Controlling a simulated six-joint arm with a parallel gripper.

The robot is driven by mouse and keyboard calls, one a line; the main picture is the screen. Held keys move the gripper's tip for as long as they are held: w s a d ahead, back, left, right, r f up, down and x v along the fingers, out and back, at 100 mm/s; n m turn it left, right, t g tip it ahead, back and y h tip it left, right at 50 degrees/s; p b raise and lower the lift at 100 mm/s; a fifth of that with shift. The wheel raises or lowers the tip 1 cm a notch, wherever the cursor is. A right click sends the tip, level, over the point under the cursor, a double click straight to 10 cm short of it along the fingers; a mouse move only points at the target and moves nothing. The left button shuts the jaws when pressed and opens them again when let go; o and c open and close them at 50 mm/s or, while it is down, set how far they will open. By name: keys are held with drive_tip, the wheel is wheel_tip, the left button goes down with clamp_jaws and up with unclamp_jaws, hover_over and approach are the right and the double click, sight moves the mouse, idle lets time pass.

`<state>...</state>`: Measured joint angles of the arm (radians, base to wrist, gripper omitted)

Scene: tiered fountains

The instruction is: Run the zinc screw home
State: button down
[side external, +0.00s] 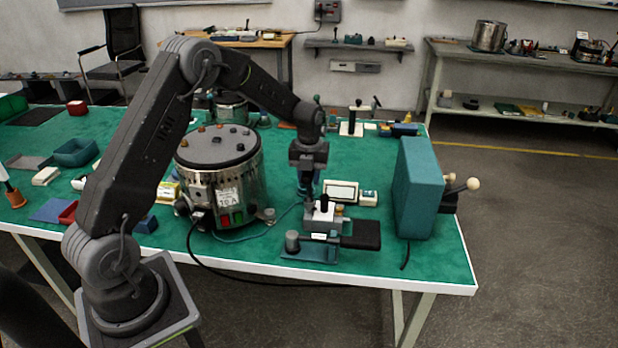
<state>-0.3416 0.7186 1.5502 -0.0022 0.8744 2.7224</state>
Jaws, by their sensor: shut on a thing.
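My gripper (306,192) points down at the middle right of the green bench, just behind and left of a small fixture (322,222) with a pale block and a dark knob on top. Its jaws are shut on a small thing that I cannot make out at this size. The zinc screw cannot be told apart in this view, and neither can its hole. I cannot tell whether the gripper touches the fixture.
A large metal drum (218,170) with a dark lid stands left of my gripper. A tall teal box (418,188) stands to the right. A black pad (361,235) and a teal plate (310,254) lie in front. The bench's front right corner is mostly clear.

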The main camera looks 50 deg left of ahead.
drive_tip(key=shift+r, duration=2.6)
